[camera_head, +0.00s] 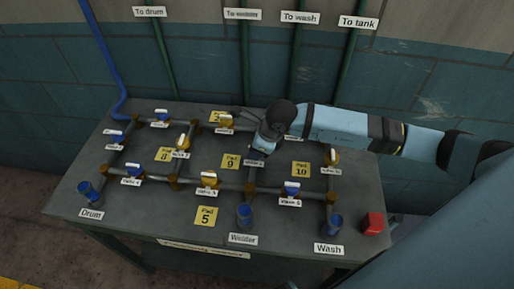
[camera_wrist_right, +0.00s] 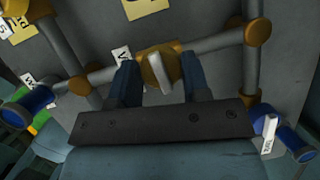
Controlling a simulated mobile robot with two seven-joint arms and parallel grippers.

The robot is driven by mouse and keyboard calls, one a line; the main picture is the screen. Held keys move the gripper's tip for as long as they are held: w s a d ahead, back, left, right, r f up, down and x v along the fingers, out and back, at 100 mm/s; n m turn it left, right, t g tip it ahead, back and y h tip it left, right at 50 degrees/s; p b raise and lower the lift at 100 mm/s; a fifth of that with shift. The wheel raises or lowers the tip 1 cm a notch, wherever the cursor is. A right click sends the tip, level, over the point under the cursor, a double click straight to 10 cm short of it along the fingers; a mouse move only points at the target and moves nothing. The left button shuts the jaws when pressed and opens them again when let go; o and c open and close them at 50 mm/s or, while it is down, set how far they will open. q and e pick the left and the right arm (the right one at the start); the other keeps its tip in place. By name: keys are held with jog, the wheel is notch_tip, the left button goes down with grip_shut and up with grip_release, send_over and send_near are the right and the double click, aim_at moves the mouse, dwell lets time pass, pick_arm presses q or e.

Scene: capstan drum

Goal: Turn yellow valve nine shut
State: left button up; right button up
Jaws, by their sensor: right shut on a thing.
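In the head view my right arm reaches in from the right, and its gripper (camera_head: 262,145) points down at the middle of the pipework, beside the yellow "Pad 9" plate (camera_head: 230,162). The gripper hides the valve under it there. In the right wrist view a yellow valve (camera_wrist_right: 151,68) with a white handle (camera_wrist_right: 160,72) sits on a grey pipe between the two fingers of my right gripper (camera_wrist_right: 161,80). The gripper is shut on this valve. The white handle stands roughly across the pipe. The valve's label is too small to read. My left gripper is not in view.
Other yellow valves (camera_head: 208,180) and blue valves (camera_head: 291,188) sit on pipes across the grey table (camera_head: 150,218). Blue-capped pipe ends (camera_head: 244,215) line the front. A red block (camera_head: 372,223) is at the front right. Green pipes (camera_head: 166,55) rise along the wall behind.

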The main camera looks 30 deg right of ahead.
jog(key=shift+m, duration=0.4)
jog(key=o, duration=0.9)
jog(key=shift+r, duration=0.1)
jog(key=b+v, duration=0.1)
jog(key=v, duration=1.2)
jog(key=shift+s+r, duration=0.2)
jog(key=shift+r, duration=0.1)
jog(key=shift+s+a+f, duration=0.1)
